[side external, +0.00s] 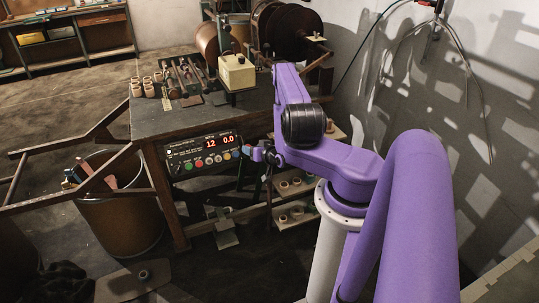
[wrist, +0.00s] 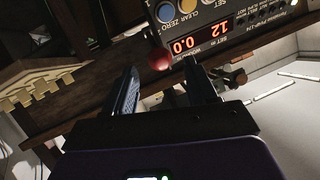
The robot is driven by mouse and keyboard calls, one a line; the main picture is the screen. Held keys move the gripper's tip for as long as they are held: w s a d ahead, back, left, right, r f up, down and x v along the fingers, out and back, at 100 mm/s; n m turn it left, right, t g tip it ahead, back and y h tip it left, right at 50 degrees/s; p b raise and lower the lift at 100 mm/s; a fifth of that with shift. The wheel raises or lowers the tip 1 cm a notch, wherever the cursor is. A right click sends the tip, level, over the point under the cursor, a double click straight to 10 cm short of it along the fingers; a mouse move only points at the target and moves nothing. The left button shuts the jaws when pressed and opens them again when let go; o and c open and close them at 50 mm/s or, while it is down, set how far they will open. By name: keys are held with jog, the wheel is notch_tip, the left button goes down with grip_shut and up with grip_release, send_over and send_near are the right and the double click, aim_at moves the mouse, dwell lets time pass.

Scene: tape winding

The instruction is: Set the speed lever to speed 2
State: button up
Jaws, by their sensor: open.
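A control panel (side external: 176,162) is on the front of the workbench, with red digits reading 12 and 0.0 above a row of coloured buttons. My gripper (side external: 258,154) is at the right end of this panel. In the wrist view the panel (wrist: 250,42) appears upside down. A red ball knob (wrist: 160,59), which looks like the speed lever's end, stands near the fingertips and between them in the picture. My gripper (wrist: 161,72) is open, with its dark fingers apart. I cannot tell whether a finger touches the knob. The lever's shaft and speed marks are not readable.
The workbench (side external: 155,125) carries winding gear and several small rolls. A brown bin (side external: 118,225) stands at the left below the wooden frame bars. Shelves with rolls (side external: 297,215) are below my arm. The wall (side external: 420,80) is close on the right.

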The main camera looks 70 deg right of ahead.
jog(key=v, duration=1.2)
jog(key=shift+s, duration=0.2)
jog(key=shift+a+r, duration=0.1)
jog(key=shift+r, duration=0.05)
